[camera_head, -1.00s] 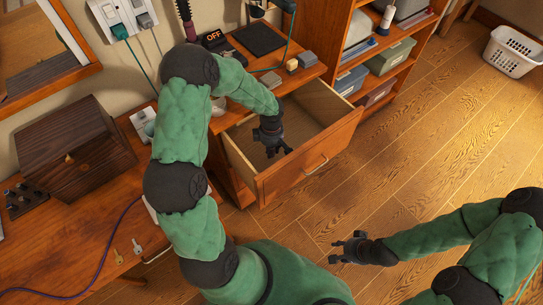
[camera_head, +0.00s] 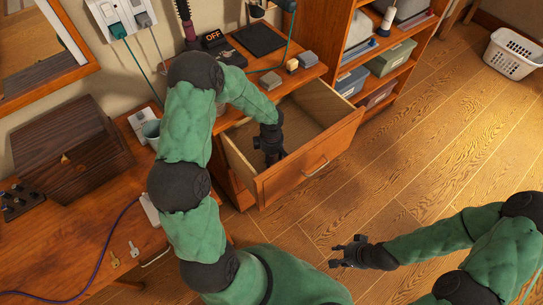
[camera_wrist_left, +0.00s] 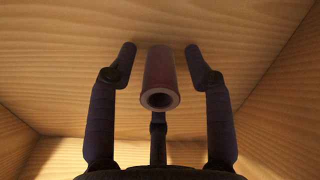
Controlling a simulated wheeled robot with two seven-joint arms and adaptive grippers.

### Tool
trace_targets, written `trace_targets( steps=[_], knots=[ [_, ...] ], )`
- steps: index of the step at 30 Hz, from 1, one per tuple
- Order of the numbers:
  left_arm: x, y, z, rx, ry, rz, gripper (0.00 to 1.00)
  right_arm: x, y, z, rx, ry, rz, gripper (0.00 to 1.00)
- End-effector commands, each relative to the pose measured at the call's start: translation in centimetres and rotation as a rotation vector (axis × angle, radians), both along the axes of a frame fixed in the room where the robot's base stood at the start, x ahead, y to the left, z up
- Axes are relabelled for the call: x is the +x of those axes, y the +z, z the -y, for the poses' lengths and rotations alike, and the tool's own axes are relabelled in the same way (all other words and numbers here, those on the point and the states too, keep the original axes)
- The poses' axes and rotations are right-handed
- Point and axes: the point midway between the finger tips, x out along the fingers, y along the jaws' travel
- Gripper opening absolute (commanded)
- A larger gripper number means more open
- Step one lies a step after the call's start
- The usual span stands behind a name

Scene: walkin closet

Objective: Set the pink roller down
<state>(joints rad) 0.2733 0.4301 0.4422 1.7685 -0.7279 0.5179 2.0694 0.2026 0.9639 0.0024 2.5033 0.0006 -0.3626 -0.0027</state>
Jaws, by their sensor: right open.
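The pink roller (camera_wrist_left: 160,80), a hollow tube, shows in the left wrist view against the drawer's wooden inside, its open end toward the camera. My left gripper (camera_head: 271,158) is down inside the open drawer (camera_head: 308,165). In the left wrist view its fingers (camera_wrist_left: 162,55) stand apart on both sides of the roller, with a visible gap on each side. I cannot tell whether the roller lies flat or leans. The head view does not show the roller, with my gripper in the way. My right gripper (camera_head: 345,251) is open and empty above the floor.
A shelf with boxes (camera_head: 390,58) stands to the right. A wooden box (camera_head: 70,150) and keys (camera_head: 125,255) are on the left table.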

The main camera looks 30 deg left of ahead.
Motion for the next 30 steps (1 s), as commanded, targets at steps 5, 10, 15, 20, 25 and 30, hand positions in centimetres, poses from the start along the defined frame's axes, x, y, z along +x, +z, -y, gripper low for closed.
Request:
trace_targets(
  steps=[5,10,15,20,25,30],
  knots=[
    [0.0,0.0,0.0,0.000,0.000,0.000,0.52,0.0,0.0,0.0,0.000,0.000,0.000,0.41],
    [0.0,0.3,0.0,0.000,0.000,-0.001,0.52,0.0,0.4,0.0,0.000,0.000,0.000,0.41],
    [0.1,2.6,0.0,0.000,0.002,0.003,0.52,0.0,1.4,0.0,0.000,0.000,0.000,0.41],
    [0.1,6.0,0.0,0.001,0.001,0.004,0.52,0.0,2.7,0.0,0.000,0.000,0.000,0.41],
    [0.0,9.2,0.0,0.001,0.000,0.002,0.52,0.0,3.8,0.0,0.000,0.000,0.000,0.41],
    [0.0,11.3,0.0,0.000,0.000,0.001,0.52,0.0,4.5,0.0,0.000,0.000,0.000,0.41]
  ],
)
